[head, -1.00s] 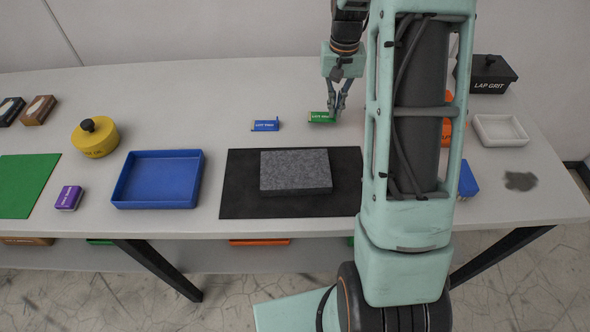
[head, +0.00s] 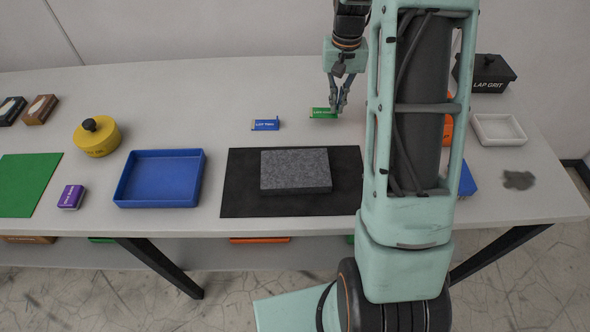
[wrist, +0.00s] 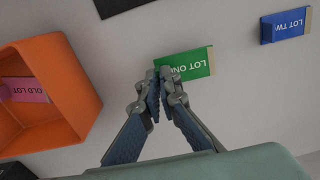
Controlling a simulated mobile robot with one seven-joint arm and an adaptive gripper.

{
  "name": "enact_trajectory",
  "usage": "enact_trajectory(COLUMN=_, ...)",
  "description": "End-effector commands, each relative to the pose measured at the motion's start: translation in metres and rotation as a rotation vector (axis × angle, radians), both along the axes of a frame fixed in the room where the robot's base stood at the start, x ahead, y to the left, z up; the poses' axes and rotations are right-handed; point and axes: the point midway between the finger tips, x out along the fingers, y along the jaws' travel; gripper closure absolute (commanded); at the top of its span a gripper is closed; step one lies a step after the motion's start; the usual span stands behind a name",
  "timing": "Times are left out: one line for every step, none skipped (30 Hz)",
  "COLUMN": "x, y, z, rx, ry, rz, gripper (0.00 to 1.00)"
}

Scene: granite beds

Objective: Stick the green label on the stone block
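The green label (head: 323,113), marked LOT ONE, is at the back of the table, behind the stone block. In the wrist view the green label (wrist: 188,65) shows its pale strip at the right end. My gripper (head: 339,108) is at the label's right end in the head view. In the wrist view my gripper's fingertips (wrist: 165,74) are close together over the label's left end, shut on it; the exact contact is partly hidden. The stone block (head: 296,171), grey and speckled, lies flat on a black mat (head: 240,190) with a bare top.
A blue label (head: 265,125) lies left of the green one. An orange bin (wrist: 75,60), white tray (head: 499,128) and black LAP GRIT box (head: 486,73) are right. Bare table separates label and mat.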

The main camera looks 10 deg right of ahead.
Motion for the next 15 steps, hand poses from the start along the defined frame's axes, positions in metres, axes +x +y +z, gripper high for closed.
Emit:
enact_trajectory(x=0.0, y=0.0, z=0.001, rx=0.0, ry=0.0, rz=0.0, gripper=1.0)
enact_trajectory(x=0.0, y=0.0, z=0.002, rx=0.0, ry=0.0, rz=0.0, gripper=1.0)
enact_trajectory(x=0.0, y=0.0, z=0.004, rx=0.0, ry=0.0, rz=0.0, gripper=1.0)
enact_trajectory(x=0.0, y=0.0, z=0.006, rx=0.0, ry=-0.001, rz=0.0, gripper=1.0)
enact_trajectory(x=0.0, y=0.0, z=0.008, rx=0.0, ry=-0.001, rz=0.0, gripper=1.0)
enact_trajectory(x=0.0, y=0.0, z=0.011, rx=0.0, ry=-0.001, rz=0.0, gripper=1.0)
enact_trajectory(x=0.0, y=0.0, z=0.013, rx=0.0, ry=-0.001, rz=0.0, gripper=1.0)
enact_trajectory(x=0.0, y=0.0, z=0.016, rx=0.0, ry=-0.001, rz=0.0, gripper=1.0)
enact_trajectory(x=0.0, y=0.0, z=0.019, rx=0.0, ry=-0.001, rz=0.0, gripper=1.0)
enact_trajectory(x=0.0, y=0.0, z=0.022, rx=0.0, ry=0.0, rz=0.0, gripper=1.0)
enact_trajectory(x=0.0, y=0.0, z=0.024, rx=0.0, ry=0.0, rz=0.0, gripper=1.0)
enact_trajectory(x=0.0, y=0.0, z=0.027, rx=0.0, ry=0.0, rz=0.0, gripper=1.0)
enact_trajectory(x=0.0, y=0.0, z=0.03, rx=0.0, ry=0.0, rz=0.0, gripper=1.0)
enact_trajectory(x=0.0, y=0.0, z=0.032, rx=0.0, ry=0.0, rz=0.0, gripper=1.0)
enact_trajectory(x=0.0, y=0.0, z=0.035, rx=0.0, ry=0.0, rz=0.0, gripper=1.0)
